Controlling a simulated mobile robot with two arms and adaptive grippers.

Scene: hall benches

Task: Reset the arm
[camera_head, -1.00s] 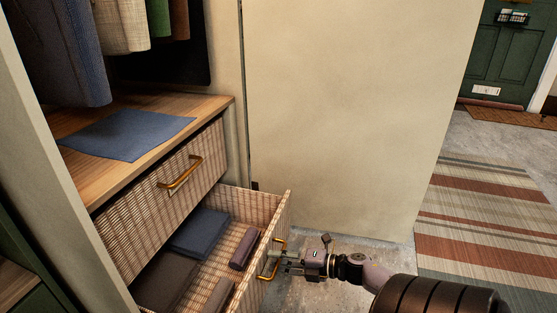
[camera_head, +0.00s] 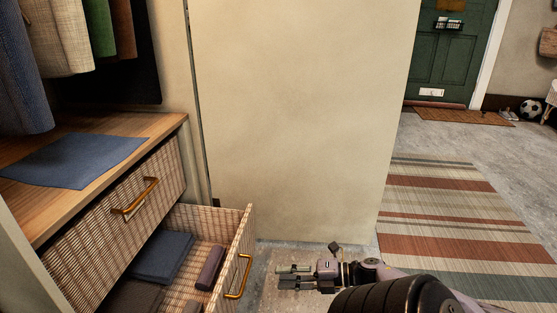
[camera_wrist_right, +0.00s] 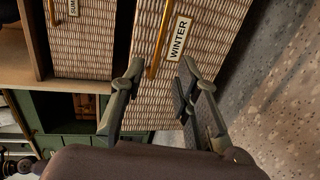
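My right gripper (camera_head: 284,276) is open and empty, to the right of the open lower wicker drawer (camera_head: 246,228) and apart from its brass handle (camera_head: 238,277). In the right wrist view the fingers (camera_wrist_right: 158,84) stand spread, with the handle (camera_wrist_right: 160,42) and a "WINTER" label (camera_wrist_right: 179,38) on the drawer front beyond them. The drawer holds a folded blue cloth (camera_head: 162,257), a rolled mauve cloth (camera_head: 210,267) and a dark folded cloth (camera_head: 135,297). My left gripper is not in view.
The upper wicker drawer (camera_head: 115,220) is shut under a wooden shelf (camera_head: 150,133) bearing a flat blue cloth (camera_head: 75,160). Clothes (camera_head: 60,38) hang above. A pale wall panel (camera_head: 300,120) stands behind the gripper. A striped rug (camera_head: 440,220) lies right, with open floor (camera_head: 450,138) beyond.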

